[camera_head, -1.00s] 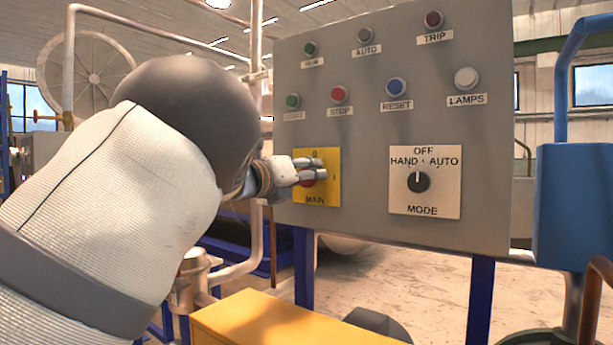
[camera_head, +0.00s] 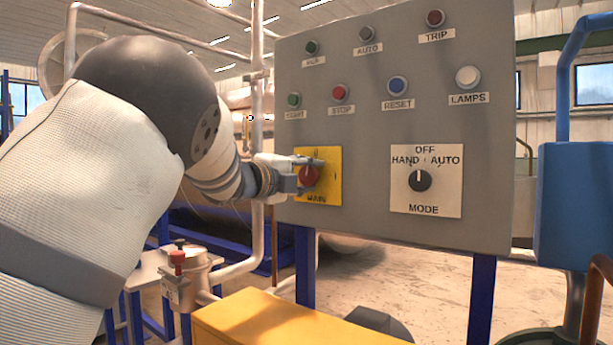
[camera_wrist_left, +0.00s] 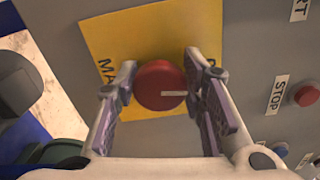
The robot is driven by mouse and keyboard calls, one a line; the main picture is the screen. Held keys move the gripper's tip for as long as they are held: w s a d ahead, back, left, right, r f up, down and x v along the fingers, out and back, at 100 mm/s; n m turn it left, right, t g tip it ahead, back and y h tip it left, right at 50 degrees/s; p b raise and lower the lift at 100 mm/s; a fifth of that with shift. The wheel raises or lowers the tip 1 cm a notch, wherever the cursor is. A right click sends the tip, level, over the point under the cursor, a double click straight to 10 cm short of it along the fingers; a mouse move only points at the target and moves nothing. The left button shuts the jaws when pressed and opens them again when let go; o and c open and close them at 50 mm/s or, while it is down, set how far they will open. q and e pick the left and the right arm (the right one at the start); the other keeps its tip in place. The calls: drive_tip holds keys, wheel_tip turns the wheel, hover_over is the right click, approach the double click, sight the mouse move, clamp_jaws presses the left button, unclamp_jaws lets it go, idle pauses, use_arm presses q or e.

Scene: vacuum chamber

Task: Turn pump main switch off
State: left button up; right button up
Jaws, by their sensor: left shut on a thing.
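The main switch is a round red knob (camera_head: 310,176) on a yellow plate (camera_head: 331,190) marked MAIN, low on the left of the grey panel. My left gripper (camera_head: 307,175) is at the knob, with one finger above it and the other lower. In the left wrist view the red knob (camera_wrist_left: 160,85) sits between the two fingers (camera_wrist_left: 163,88), which are shut on it. A white mark on the knob points right in that view, away from the MAIN lettering. The 0 marking is mostly covered by a finger. My right gripper is not in view.
The grey panel (camera_head: 370,140) also carries a MODE selector (camera_head: 420,181), a red STOP button (camera_head: 340,93), a blue RESET button (camera_head: 397,87) and several lamps. A yellow box (camera_head: 270,325) stands below, and a blue box (camera_head: 575,205) is at the right.

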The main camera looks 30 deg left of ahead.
use_arm(q)
drive_tip(key=shift+n, duration=1)
drive_tip(key=o, duration=1.1)
drive_tip(key=s, duration=0.8)
drive_tip(key=s+a, duration=0.1)
drive_tip(key=s, duration=0.3)
